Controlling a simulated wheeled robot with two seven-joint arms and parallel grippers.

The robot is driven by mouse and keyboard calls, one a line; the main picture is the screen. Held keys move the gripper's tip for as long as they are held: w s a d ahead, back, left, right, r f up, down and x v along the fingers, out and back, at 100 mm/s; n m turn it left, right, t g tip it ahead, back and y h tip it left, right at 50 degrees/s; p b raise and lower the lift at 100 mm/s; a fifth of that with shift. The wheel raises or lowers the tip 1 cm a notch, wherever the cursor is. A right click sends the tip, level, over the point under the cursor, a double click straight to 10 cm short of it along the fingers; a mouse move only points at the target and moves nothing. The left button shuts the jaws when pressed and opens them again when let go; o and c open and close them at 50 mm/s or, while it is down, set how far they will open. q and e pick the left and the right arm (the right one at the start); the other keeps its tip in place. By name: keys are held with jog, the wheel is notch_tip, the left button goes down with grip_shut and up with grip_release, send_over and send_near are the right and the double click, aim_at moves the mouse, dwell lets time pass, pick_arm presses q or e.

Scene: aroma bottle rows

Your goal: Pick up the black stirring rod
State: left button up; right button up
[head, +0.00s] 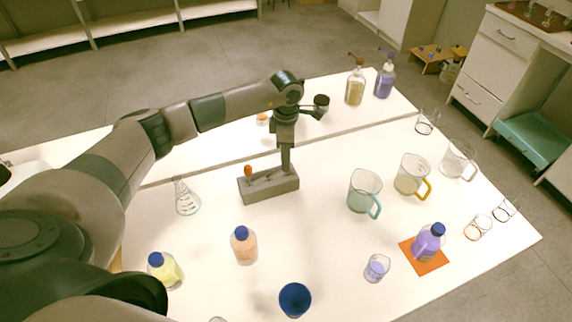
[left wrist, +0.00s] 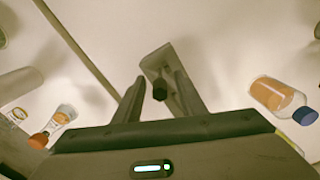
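The black stirring rod (left wrist: 160,90) shows in the left wrist view as a dark upright end between my fingers, with a gap on each side. It stands at the grey holder block (head: 270,187), which also shows in the left wrist view (left wrist: 152,63). In the head view I cannot tell the rod apart from my gripper. My left gripper (head: 286,158) points down just above the block's right part; its fingers are apart in the left wrist view (left wrist: 160,82). An orange-topped piece (head: 248,171) is at the block's left end. My right gripper is not in view.
A peach bottle (head: 244,248) and a yellow bottle (head: 165,271) stand nearer me. Beakers with teal (head: 364,192) and yellow (head: 411,176) handles stand right. A purple bottle (head: 428,243) sits on an orange mat (head: 424,264).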

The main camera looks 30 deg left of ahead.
pick_arm(q)
grip_shut()
jog(key=shift+r, duration=0.2)
jog(key=shift+r+b, duration=0.45)
jog(key=shift+r, duration=0.15)
notch_tip(320, 180, up, 8)
jog(key=b, duration=0.2)
jog(key=shift+f+b, duration=0.25)
jog(key=shift+b, duration=0.05)
jog(key=shift+r, duration=0.45)
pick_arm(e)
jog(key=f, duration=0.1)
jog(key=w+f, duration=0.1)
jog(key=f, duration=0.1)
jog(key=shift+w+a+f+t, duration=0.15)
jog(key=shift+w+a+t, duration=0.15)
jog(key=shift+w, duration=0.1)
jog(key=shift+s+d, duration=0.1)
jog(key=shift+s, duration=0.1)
